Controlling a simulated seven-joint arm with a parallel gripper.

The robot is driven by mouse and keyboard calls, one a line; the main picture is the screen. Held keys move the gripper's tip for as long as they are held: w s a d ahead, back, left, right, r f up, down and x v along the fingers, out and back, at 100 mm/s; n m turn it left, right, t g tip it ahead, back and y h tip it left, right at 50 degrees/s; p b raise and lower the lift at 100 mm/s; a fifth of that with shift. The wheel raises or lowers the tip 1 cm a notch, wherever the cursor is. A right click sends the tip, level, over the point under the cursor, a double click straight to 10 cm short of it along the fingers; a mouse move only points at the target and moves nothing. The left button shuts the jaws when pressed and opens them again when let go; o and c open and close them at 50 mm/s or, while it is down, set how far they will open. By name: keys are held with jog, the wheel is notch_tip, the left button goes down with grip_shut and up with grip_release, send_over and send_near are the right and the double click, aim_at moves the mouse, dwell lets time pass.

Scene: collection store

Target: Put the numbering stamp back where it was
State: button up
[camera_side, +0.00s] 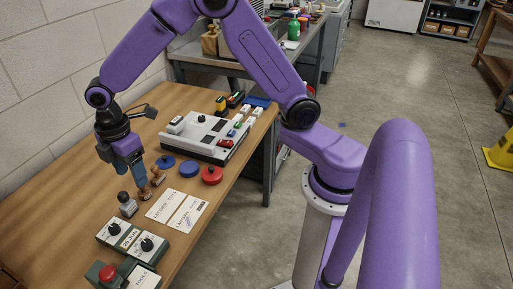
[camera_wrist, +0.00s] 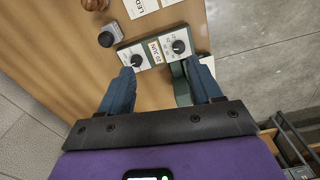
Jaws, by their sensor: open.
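A grey stamp with a dark knob (camera_side: 127,205), which may be the numbering stamp, stands upright on the wooden table. It also shows in the wrist view (camera_wrist: 110,38), top left, outside my fingers. Two brown wooden-handled stamps (camera_side: 157,176) stand just behind it. My gripper (camera_side: 139,184) points down by these stamps, with blue fingers. In the side view it overlaps the nearer wooden stamp; whether they touch is unclear. In the wrist view my gripper (camera_wrist: 160,84) is open, with nothing between its fingers. I cannot tell which spot the numbering stamp came from.
A green unit with two dials and a date label (camera_side: 130,239) lies in front, by a green device with a red knob (camera_side: 107,273). Paper cards (camera_side: 187,214), blue discs (camera_side: 188,168) and a red disc (camera_side: 212,176) lie right. A white-topped machine (camera_side: 205,133) stands behind.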

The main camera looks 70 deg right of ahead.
jog(key=s+d+r+m, duration=0.1)
jog(key=s+d+r, duration=0.1)
jog(key=s, duration=0.7)
jog(key=s+d+r+m, duration=0.1)
jog(key=s+d+r, duration=0.1)
jog(key=s+d, duration=0.3)
jog(key=s+d+r+m, duration=0.1)
jog(key=s+d, duration=0.3)
jog(key=s, duration=1)
jog(key=shift+d+r+m, duration=0.25)
jog(key=shift+r+m, duration=0.15)
jog(key=shift+r, duration=0.1)
